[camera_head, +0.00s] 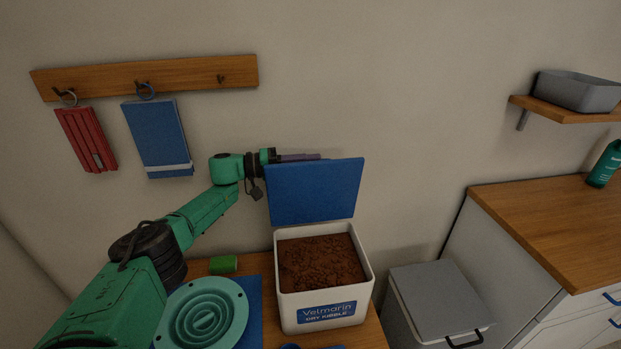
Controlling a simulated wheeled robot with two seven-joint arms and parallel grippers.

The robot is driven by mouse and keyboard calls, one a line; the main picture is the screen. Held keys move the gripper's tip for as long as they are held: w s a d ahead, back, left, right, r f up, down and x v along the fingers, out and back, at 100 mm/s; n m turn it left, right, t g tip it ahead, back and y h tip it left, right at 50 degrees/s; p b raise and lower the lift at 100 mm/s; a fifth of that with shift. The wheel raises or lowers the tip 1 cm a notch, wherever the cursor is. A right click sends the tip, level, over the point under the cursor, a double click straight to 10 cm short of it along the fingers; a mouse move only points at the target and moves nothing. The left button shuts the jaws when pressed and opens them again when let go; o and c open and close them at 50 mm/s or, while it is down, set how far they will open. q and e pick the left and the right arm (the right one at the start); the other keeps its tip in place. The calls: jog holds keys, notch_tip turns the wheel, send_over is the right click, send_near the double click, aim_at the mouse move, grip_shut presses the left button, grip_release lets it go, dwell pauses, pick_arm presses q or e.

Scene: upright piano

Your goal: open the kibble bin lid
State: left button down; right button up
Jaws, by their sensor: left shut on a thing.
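The white kibble bin (287,306) stands on a wooden surface, with a blue label reading "Velmarin DRY KIBBLE" on its front. Brown kibble (322,262) shows inside through its open top. Its blue lid (315,194) stands raised, near upright, at the bin's back edge. My left gripper (300,157) is at the lid's upper edge and is shut on the lid; its fingertips are partly hidden behind it. My left arm reaches in from the lower left. My right gripper is out of view.
A teal ridged bowl (204,314) lies on a blue mat (250,300), near a small green cup-like object (223,265). A grey lidded bin (436,294) stands right of the surface. A wooden hook rail (150,76) is on the wall; a wood-topped cabinet (545,225) is at right.

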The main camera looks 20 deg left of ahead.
pick_arm(q)
jog(key=shift+w+a+f, duration=0.1)
jog(key=shift+w+f, duration=0.1)
jog(key=shift+w, duration=0.05)
jog(key=c, duration=0.9)
grip_release()
jog(key=shift+w+a, duration=0.1)
jog(key=shift+r, duration=0.1)
